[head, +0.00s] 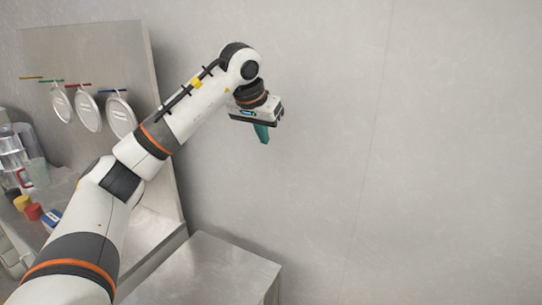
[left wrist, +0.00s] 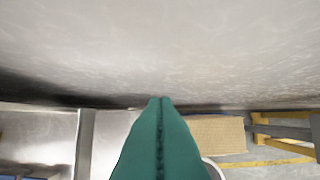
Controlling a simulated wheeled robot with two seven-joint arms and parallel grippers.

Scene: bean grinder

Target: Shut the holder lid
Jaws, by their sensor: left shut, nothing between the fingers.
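My left gripper (head: 262,133) is high in front of the bare wall, its green fingers pointing down. It also shows in the left wrist view (left wrist: 160,100), where the fingers are pressed together with nothing between them. I cannot make out a holder with a hinged lid in either view. Three round silver lid-like discs (head: 88,111) hang on the metal panel at the left, well apart from the gripper. My right gripper is out of view.
A metal table (head: 215,272) stands below the arm. Small containers with yellow, red and blue tops (head: 33,211) stand at far left. The left wrist view shows a tan box (left wrist: 217,138) and a yellow frame (left wrist: 285,161). The space right of the gripper is free.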

